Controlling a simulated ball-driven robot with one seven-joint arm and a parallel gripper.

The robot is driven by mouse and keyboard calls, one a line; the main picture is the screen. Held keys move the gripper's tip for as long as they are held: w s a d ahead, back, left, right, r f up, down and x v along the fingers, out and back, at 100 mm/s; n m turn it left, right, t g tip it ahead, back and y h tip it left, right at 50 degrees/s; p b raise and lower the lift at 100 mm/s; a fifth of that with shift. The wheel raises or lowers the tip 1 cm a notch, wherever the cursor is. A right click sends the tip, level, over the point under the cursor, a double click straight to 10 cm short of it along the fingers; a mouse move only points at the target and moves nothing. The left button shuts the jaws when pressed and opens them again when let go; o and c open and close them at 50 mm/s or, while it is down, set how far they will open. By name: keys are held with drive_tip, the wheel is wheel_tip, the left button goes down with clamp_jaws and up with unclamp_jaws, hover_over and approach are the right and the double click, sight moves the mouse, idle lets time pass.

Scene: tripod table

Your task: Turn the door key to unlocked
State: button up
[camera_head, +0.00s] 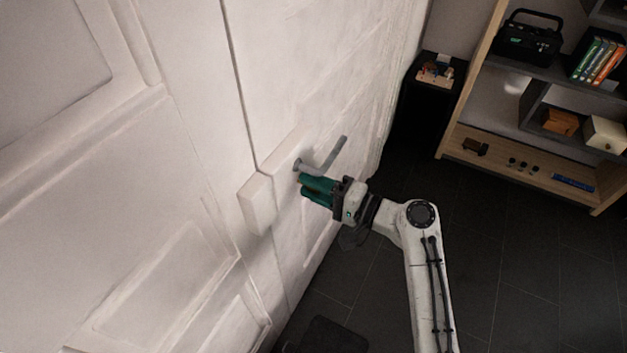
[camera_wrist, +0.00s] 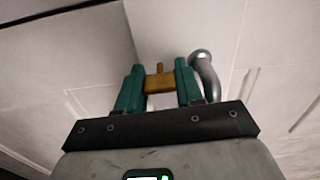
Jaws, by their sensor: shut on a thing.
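The white panelled door (camera_head: 310,95) fills the left and middle of the head view. Its grey lever handle (camera_head: 325,158) sticks out just above my gripper (camera_head: 303,187), and its curved end also shows in the wrist view (camera_wrist: 204,72), right of the fingers. The key (camera_wrist: 159,82) is a brass-coloured piece with a narrow stem pointing toward the door. My gripper's two green fingers (camera_wrist: 158,84) are shut on it, one on each side. In the head view the fingers mostly hide the key. The keyhole itself is not clearly visible.
A pale box-like block (camera_head: 257,204) juts from the door's edge, left of my gripper. A wooden shelf unit (camera_head: 520,172) with a radio (camera_head: 528,40) and books (camera_head: 598,60) stands at the right. A dark side table (camera_head: 425,100) is beside it. Dark tiled floor (camera_head: 520,260) is open at lower right.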

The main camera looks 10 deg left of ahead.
drive_tip(key=shift+m, duration=0.4)
drive_tip(key=o, duration=1)
drive_tip(key=shift+o, duration=0.2)
